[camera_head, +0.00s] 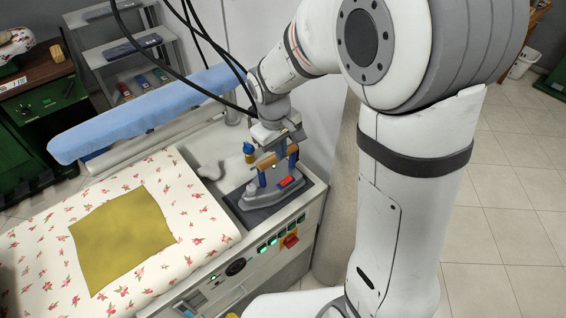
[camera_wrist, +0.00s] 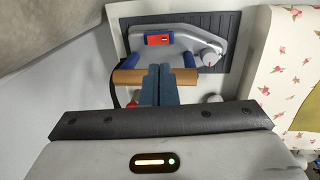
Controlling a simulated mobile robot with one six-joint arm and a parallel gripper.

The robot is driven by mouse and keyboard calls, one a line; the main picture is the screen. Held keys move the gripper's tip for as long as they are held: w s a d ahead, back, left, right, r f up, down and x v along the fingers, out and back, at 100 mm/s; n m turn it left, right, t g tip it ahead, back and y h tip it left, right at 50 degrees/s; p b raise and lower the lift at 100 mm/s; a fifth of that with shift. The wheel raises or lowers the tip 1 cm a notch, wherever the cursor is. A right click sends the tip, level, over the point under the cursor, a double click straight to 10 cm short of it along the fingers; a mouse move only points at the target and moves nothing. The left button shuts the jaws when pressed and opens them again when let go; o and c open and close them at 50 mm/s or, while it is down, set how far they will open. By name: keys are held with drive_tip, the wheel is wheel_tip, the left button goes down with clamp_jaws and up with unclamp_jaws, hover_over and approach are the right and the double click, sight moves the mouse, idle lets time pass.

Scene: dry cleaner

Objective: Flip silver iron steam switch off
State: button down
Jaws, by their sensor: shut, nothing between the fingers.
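The silver iron (camera_head: 262,188) stands on a dark rest pad (camera_head: 309,188) at the right end of the ironing station. It has a wooden handle on blue posts and a red switch (camera_head: 291,182) on its body. In the wrist view the iron (camera_wrist: 190,38) lies ahead, with the red switch (camera_wrist: 159,39) near its left end. My gripper (camera_head: 281,155) is right above the iron, by its handle. In the wrist view its blue fingers (camera_wrist: 157,82) are together and empty, in front of the wooden handle (camera_wrist: 130,76) and pointing toward the switch. Whether they touch anything is unclear.
The flowered ironing board (camera_head: 205,215) with a mustard cloth (camera_head: 122,240) lies left of the iron. A blue padded arm (camera_head: 140,115) runs behind it. Black cables hang above.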

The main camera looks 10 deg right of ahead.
drive_tip(key=shift+s+a+r, duration=0.1)
drive_tip(key=shift+r, duration=1.1)
drive_tip(key=s+d+r+m, duration=0.2)
drive_tip(key=s+d, duration=0.1)
drive_tip(key=s, duration=0.2)
drive_tip(key=s+d+r+m+t, duration=0.1)
drive_tip(key=s+d+r+m, duration=0.1)
drive_tip(key=s, duration=0.4)
drive_tip(key=s+d+r+m+t+y, duration=0.1)
drive_tip(key=s+d+r+m, duration=0.1)
drive_tip(key=s+d, duration=0.3)
drive_tip(key=shift+s+d+r+m, duration=0.3)
drive_tip(key=shift+s+r+m, duration=0.15)
drive_tip(key=shift+r, duration=0.4)
